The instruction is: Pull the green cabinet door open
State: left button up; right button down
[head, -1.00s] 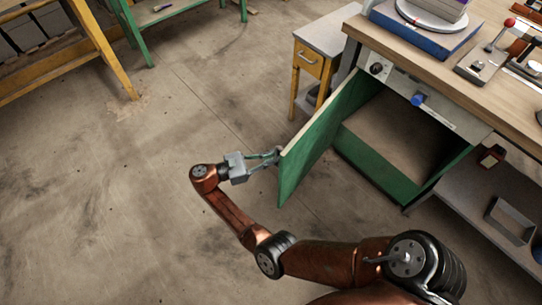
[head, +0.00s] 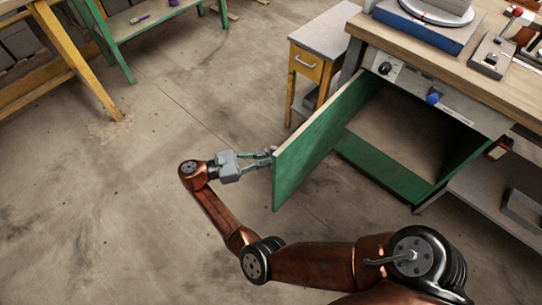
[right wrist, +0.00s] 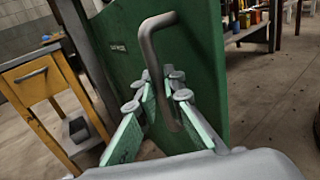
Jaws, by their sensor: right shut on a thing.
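The green cabinet door (head: 312,145) stands wide open, swung out from the green cabinet (head: 385,170) under the workbench, and the cabinet's inside is in view. My right gripper (head: 267,155) is at the door's free edge, on its outer face. In the right wrist view a grey bar handle (right wrist: 148,48) stands out from the green door (right wrist: 205,70). The fingers of my right gripper (right wrist: 163,85) are on either side of the handle's lower part, shut on it. In the head view the handle is mostly hidden. My left gripper is not in view.
A small yellow drawer unit (head: 306,68) stands behind the door, left of the cabinet. The wooden workbench top (head: 450,68) carries several things. A low grey shelf (head: 490,190) is at the right. The concrete floor (head: 120,190) left of my arm is clear.

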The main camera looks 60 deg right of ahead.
jog(key=c, duration=2.1)
grip_release()
jog(key=shift+d+f, duration=0.1)
jog(key=shift+d, duration=0.05)
jog(key=shift+o, duration=0.3)
